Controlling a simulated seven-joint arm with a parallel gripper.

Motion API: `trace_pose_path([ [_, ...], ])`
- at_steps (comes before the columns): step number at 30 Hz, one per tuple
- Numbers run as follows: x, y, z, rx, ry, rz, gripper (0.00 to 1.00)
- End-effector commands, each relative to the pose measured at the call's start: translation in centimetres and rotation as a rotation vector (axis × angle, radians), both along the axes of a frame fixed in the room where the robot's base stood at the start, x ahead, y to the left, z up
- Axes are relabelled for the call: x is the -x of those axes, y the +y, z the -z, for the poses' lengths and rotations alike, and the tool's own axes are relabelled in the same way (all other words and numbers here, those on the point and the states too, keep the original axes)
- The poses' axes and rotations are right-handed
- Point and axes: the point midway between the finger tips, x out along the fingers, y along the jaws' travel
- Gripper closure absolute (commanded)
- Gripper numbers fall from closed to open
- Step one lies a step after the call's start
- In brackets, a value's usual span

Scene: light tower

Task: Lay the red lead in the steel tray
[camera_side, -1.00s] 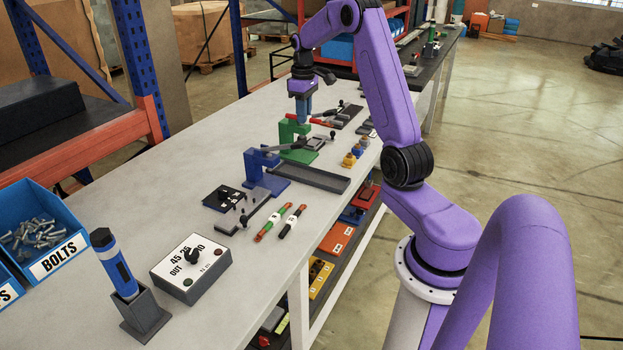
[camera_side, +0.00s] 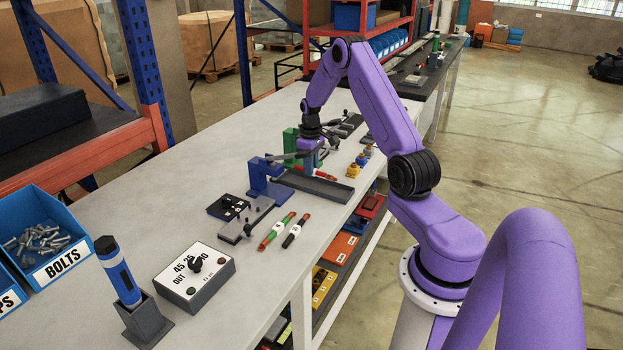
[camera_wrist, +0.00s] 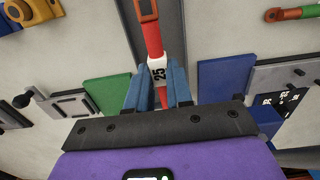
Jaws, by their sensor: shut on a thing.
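The red lead (camera_wrist: 153,40) has a white band marked 25 and a dark-slotted red end. In the wrist view, my gripper's blue fingers (camera_wrist: 157,92) are shut on it near the white band. The steel tray (camera_side: 315,188) is a long, dark grey, shallow tray. It shows behind the lead in the wrist view (camera_wrist: 172,30), and the lead runs along it. In the side view, my gripper (camera_side: 308,168) is over the far side of the tray, and the lead's red end (camera_side: 326,176) shows there. I cannot tell whether the lead touches the tray floor.
A blue stand (camera_side: 262,178) is close to the tray's left end, and a green stand (camera_side: 291,143) is behind it. Yellow and blue knobs (camera_side: 361,161) stand to the right. The front bench edge is clear.

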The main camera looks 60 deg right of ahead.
Motion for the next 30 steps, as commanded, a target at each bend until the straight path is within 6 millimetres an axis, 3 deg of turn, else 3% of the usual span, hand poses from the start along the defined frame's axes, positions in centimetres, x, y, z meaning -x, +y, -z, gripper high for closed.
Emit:
trace_pose_path([
  [13, 0.0, 0.0, 4.2, 0.001, -0.001, 0.001, 1.00],
  [24, 0.0, 0.0, 4.6, 0.001, -0.002, 0.001, 1.00],
  [25, 0.0, 0.0, 4.6, 0.001, -0.002, 0.001, 0.76],
  [27, 0.0, -0.1, 4.6, 0.001, -0.002, 0.000, 0.54],
  [30, 0.0, 0.0, 4.6, 0.001, -0.002, 0.000, 0.54],
])
